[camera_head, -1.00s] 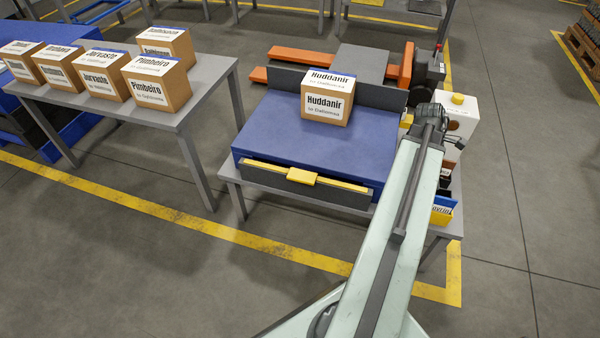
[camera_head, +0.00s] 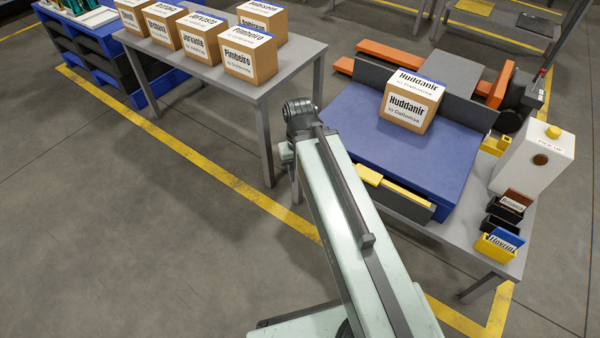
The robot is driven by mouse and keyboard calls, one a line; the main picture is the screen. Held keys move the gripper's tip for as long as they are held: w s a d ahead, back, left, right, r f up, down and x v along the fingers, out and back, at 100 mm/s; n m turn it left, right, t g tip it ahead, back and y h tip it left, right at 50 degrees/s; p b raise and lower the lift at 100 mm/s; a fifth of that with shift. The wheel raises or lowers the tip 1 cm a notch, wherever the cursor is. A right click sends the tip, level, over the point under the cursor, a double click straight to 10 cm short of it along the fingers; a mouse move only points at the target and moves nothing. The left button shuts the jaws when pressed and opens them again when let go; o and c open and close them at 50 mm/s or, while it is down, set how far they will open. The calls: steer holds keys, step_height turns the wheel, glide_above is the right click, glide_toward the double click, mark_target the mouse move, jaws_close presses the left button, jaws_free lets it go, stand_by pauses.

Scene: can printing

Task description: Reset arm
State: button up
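My pale green arm (camera_head: 352,235) reaches up from the bottom of the head view. Its far end is at the dark joint near the gap between the two tables. My gripper itself cannot be made out; the arm's end hides it or it is too small to tell. Nothing is seen held. A cardboard box labelled Huddanir (camera_head: 409,103) stands on the blue top of the machine (camera_head: 440,160), to the right of the arm's end and apart from it.
A grey table (camera_head: 285,65) at upper left bears several labelled boxes, including Pimbeiro (camera_head: 248,58). Right of the machine stand a white unit with a yellow button (camera_head: 533,158) and small labelled bins (camera_head: 498,245). The floor at left (camera_head: 130,240) is clear.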

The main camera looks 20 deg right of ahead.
steer(key=shift+r, duration=0.15)
step_height(320, 180, up, 26)
steer(key=p, duration=2.6)
